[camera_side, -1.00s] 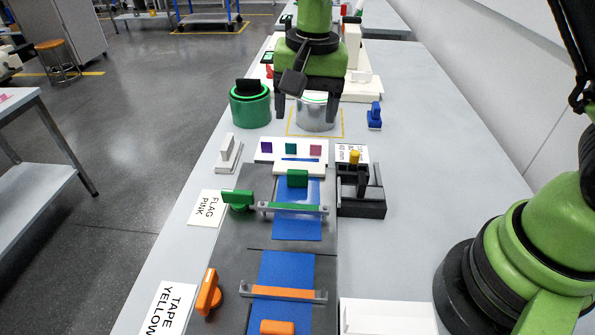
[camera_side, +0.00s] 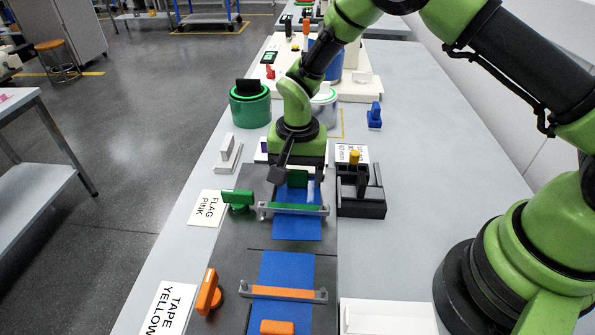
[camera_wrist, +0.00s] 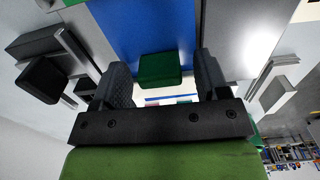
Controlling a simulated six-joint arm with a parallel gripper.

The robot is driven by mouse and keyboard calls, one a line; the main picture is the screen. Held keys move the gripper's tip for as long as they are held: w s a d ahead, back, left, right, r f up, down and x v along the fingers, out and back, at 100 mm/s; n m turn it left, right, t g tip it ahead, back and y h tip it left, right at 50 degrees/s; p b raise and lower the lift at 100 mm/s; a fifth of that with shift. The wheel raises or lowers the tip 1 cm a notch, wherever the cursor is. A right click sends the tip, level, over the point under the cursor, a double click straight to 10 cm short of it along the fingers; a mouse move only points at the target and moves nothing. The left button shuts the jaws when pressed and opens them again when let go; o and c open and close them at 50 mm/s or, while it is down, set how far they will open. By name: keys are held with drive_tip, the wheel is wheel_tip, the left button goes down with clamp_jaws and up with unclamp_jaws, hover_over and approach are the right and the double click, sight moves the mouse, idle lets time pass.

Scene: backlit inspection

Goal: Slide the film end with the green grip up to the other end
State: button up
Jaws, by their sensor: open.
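A gap of dark plate separates the two films. My gripper (camera_side: 297,184) is low at the green grip. In the wrist view my gripper (camera_wrist: 162,72) is open, with the green grip (camera_wrist: 160,67) between its fingers and space on both sides.
A green lever (camera_side: 238,199) stands left of the grey bar and an orange lever (camera_side: 208,292) left of the orange bar.

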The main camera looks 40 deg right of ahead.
sight(296, 195)
drive_tip(key=c, duration=0.9)
drive_tip(key=shift+s+a, duration=0.95)
drive_tip(key=o, duration=0.9)
wheel_tip(296, 195, up, 10)
